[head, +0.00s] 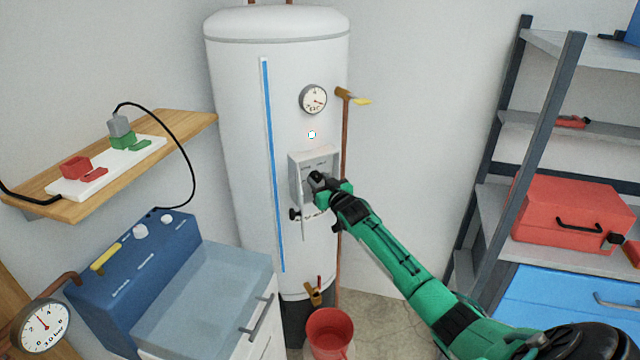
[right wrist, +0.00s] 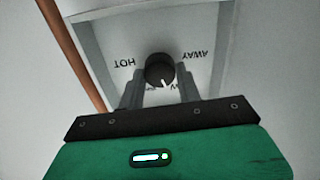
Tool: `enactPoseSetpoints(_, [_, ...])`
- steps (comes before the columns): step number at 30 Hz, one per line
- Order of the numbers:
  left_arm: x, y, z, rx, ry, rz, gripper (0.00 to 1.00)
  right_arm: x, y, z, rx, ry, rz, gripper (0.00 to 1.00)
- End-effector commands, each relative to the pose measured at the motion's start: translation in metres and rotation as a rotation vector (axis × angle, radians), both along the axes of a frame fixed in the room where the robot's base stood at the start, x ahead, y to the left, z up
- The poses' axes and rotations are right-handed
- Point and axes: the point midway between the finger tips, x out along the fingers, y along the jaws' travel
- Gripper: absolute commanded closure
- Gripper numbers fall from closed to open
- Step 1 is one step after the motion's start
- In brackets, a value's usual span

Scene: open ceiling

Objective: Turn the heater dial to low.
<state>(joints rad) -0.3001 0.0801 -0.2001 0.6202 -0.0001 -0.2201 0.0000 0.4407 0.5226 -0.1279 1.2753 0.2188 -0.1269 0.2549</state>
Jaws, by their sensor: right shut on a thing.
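The white water heater (head: 245,130) stands upright at the back. A pale control box (head: 318,159) is on its front, with a panel hanging open at its left side. The dial's white mark points down and slightly right in that view. Upside-down labels read HOT at left and AWAY at right; a label below is partly hidden. My left gripper is out of view.
A round gauge (head: 313,99) and a yellow-handled valve (head: 355,98) are above the box. A red bucket (head: 330,333) stands below.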

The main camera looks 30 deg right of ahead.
Motion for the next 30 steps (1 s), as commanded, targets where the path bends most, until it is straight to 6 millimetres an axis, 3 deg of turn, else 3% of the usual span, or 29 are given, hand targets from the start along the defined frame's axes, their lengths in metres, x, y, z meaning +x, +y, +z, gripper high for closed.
enactPoseSetpoints(12, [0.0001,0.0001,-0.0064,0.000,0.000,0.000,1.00,-0.0004,0.0006,-0.0032,-0.241,0.024,0.001,0.88])
enactPoseSetpoints(30, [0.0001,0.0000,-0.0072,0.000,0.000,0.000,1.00,-0.0004,0.0007,-0.0031,-0.295,0.028,0.000,0.88])
